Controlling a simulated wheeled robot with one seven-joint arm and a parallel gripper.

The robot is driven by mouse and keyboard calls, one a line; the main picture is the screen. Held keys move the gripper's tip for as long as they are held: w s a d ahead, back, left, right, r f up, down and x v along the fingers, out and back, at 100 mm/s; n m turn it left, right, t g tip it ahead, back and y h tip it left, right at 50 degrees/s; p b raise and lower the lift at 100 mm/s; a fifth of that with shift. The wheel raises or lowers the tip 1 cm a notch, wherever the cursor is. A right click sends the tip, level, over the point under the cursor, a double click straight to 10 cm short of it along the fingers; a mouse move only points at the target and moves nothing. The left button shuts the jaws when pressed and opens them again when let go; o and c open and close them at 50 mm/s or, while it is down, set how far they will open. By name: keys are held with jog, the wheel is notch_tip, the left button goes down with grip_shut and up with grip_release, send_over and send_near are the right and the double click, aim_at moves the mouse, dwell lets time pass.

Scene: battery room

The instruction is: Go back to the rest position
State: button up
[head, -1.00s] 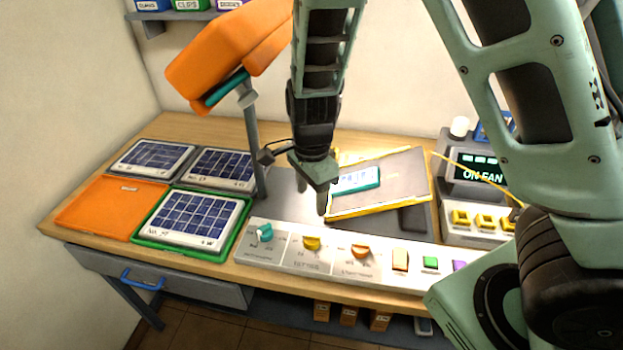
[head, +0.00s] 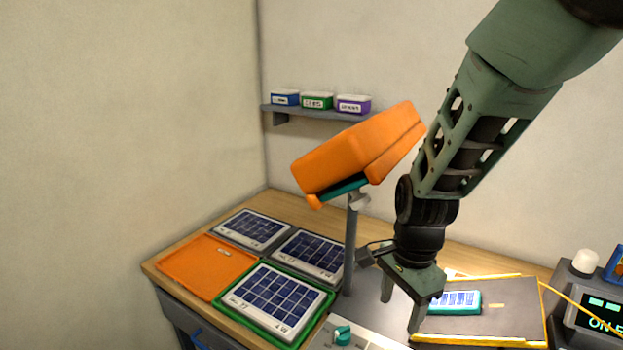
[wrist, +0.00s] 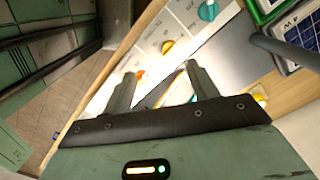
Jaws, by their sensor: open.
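My gripper (head: 401,308) is open and empty in the head view. It points down above the bench, just left of a teal device (head: 455,301) that lies on a yellow-edged grey board (head: 507,305). In the wrist view my gripper (wrist: 160,80) shows two spread fingers with nothing between them. Beyond them lies the pale control panel (wrist: 158,45) with its coloured knobs. My arm comes down from the upper right of the head view.
An orange lamp (head: 350,155) on a grey post stands close left of my arm. Solar panels (head: 272,302) and an orange tray (head: 196,280) cover the bench's left side. A shelf (head: 312,110) holds small boxes. A display unit (head: 598,315) stands at right with a yellow cable.

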jog(key=s+a+r+n+b, duration=0.2)
jog(key=s+n, duration=0.7)
jog(key=n, duration=0.2)
jog(key=s+a+r+n+b, duration=0.2)
jog(key=s+n, duration=0.7)
jog(key=n, duration=0.1)
jog(key=shift+s+a+n, duration=0.15)
jog(key=shift+a+n, duration=0.2)
jog(key=shift+n, duration=0.05)
